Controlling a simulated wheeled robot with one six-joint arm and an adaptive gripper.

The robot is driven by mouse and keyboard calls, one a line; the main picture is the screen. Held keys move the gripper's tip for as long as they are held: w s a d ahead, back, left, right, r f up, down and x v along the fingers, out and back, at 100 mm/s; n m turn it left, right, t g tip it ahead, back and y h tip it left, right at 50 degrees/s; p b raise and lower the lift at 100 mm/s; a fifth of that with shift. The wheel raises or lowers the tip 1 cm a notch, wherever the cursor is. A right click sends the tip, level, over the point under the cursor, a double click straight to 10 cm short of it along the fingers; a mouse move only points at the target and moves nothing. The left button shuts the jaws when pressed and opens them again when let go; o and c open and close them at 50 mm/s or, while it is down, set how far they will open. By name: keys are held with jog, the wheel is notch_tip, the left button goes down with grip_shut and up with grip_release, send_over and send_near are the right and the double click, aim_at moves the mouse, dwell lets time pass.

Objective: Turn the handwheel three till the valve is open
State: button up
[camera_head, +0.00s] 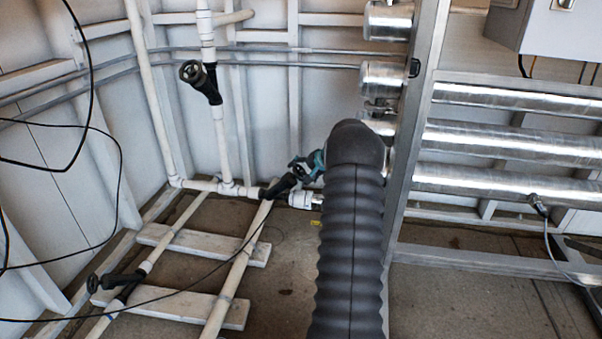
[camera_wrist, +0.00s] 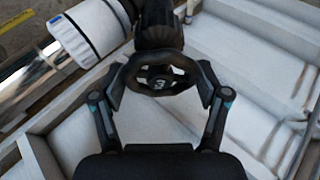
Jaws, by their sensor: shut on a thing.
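The handwheel three (camera_wrist: 158,80) is a black wheel with a 3 on its hub, in the middle of the wrist view. My gripper (camera_wrist: 160,88) is shut on its rim, one finger on the left side and one on the right. The dark valve body (camera_wrist: 158,25) is behind the wheel, beside a white pipe fitting (camera_wrist: 88,33). In the head view my gripper (camera_head: 304,168) is low at the centre, at the dark valve (camera_head: 279,187) on the white pipe; my arm hides part of this area. The wheel's own face is not clear there.
Another dark valve with a wheel (camera_head: 197,78) is on the upright white pipe. A further valve (camera_head: 118,281) is at the lower left. Steel cylinders (camera_head: 510,143) in a metal frame (camera_head: 413,140) stand right of my arm. Black cables (camera_head: 119,180) hang at the left.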

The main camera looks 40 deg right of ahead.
jog(key=shift+s+f+n+t+y, duration=0.15)
jog(key=shift+f+n, duration=0.1)
jog(key=shift+n, duration=0.55)
jog(key=shift+f+n+t+y, duration=0.15)
jog(key=shift+f+n, duration=0.05)
jog(key=shift+n, duration=0.6)
jog(key=shift+d, duration=0.1)
jog(key=o, duration=1)
jog(key=shift+f, duration=0.1)
jog(key=shift+d, duration=0.1)
jog(key=shift+r, duration=0.2)
jog(key=shift+r, duration=0.15)
jog(key=shift+a, duration=0.2)
